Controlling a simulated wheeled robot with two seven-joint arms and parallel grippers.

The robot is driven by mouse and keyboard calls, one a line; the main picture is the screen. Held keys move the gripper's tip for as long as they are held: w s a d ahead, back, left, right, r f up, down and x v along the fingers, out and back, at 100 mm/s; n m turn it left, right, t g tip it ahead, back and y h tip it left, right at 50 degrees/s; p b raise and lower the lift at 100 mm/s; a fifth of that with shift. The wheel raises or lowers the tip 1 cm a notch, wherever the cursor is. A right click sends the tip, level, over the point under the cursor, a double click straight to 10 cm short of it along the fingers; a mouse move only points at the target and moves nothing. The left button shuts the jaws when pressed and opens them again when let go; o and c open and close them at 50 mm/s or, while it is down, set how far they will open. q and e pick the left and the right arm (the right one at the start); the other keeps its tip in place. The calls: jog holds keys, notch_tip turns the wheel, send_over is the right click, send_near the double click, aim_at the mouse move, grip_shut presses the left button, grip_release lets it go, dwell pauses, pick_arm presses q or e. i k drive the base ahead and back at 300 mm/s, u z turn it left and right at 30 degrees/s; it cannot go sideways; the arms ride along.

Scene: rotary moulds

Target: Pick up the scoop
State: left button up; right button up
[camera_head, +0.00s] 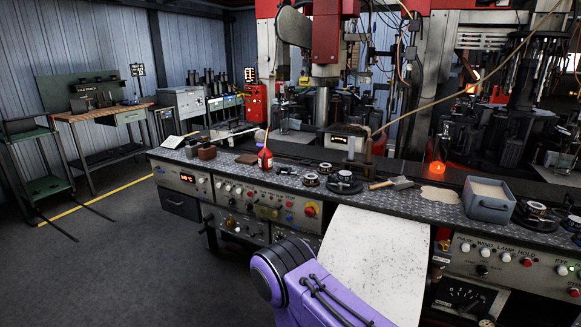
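A small tool with a wooden handle and a grey metal head (395,183), which looks like the scoop, lies on the patterned metal bench top (270,170). It lies right of a dark round stand and left of a flat beige patch (438,194). Its exact shape is too small to tell. A grey box (489,211) filled with pale, sand-like material stands further right. Neither of my grippers shows in the head view; only a purple arm link of mine shows at the bottom middle.
Small round dark-and-white items (311,180) and a red bottle (265,158) stand left of the tool. Control panels (255,205) line the bench front, and a pale sloping sheet (378,258) hangs below. Tall machinery stands behind.

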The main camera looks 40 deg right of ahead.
aim_at(389, 184)
jog(key=i, duration=3.15)
jog(key=z, duration=3.25)
